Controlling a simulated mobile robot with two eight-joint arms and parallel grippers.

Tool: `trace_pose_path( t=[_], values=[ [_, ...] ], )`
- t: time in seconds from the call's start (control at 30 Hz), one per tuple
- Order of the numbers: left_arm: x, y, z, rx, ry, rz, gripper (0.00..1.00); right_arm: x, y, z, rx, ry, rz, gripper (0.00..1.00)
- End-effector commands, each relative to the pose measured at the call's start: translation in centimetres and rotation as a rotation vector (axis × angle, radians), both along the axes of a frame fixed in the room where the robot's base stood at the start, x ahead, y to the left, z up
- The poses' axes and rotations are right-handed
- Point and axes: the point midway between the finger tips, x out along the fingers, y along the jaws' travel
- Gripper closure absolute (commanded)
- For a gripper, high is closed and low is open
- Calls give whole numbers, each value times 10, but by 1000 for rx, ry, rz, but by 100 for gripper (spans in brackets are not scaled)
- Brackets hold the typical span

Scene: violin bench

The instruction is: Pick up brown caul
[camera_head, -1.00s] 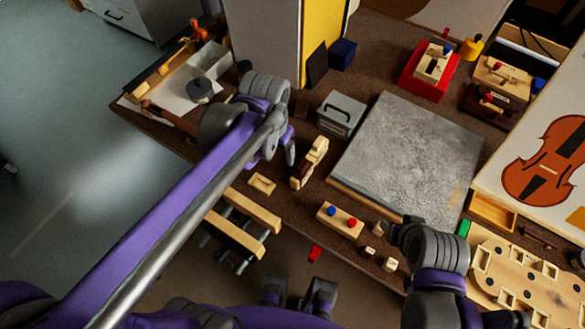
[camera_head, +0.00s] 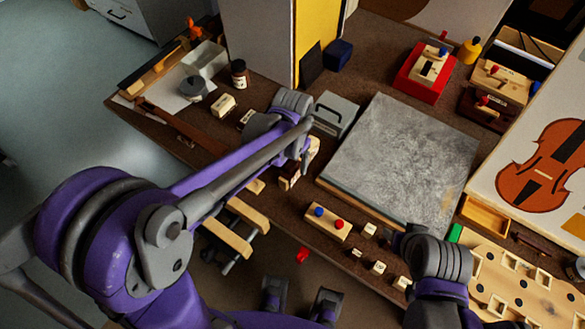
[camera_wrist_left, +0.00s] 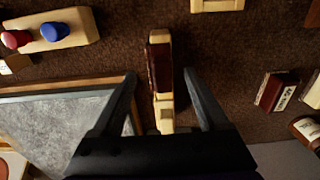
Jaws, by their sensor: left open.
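A dark brown block (camera_wrist_left: 160,68), likely the brown caul, lies against a pale wooden piece (camera_wrist_left: 165,115) in the left wrist view. My left gripper (camera_wrist_left: 158,75) is open, with one finger on each side of this pair and gaps between. In the head view the same pair (camera_head: 287,182) is partly hidden behind my left gripper (camera_head: 305,165). Another brown block with a pale label (camera_wrist_left: 275,92) lies to the right in the wrist view. My right gripper (camera_head: 398,238) is low right in the head view; its fingers are unclear.
A grey stone slab (camera_head: 405,160) lies right of the left gripper, with a grey handled box (camera_head: 335,112) behind. A wooden block with blue and red knobs (camera_head: 333,222) stands in front. A jar (camera_head: 238,73) and pale blocks (camera_head: 222,105) are at the back left.

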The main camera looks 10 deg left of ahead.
Motion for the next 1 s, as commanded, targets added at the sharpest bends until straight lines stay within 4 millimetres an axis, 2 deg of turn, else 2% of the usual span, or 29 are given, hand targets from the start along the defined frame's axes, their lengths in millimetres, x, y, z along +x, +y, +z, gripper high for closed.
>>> trace_pose_path(
  t=[0.13, 0.37, 0.8, 1.0],
  values=[
    [0, 0, -14, 0, 0, 0, 23, 0, 0, -2, 0, 1, 0, 50],
    [0, 0, -15, 0, 0, 0, 23, 0, 0, -2, 0, 1, 0, 50],
    [0, 0, -15, 0, 0, 0, 100, 0, 0, -2, 0, 1, 0, 50],
    [-1, 0, -15, 0, 0, 0, 100, 0, 0, -2, 0, 1, 0, 50]
  ],
)
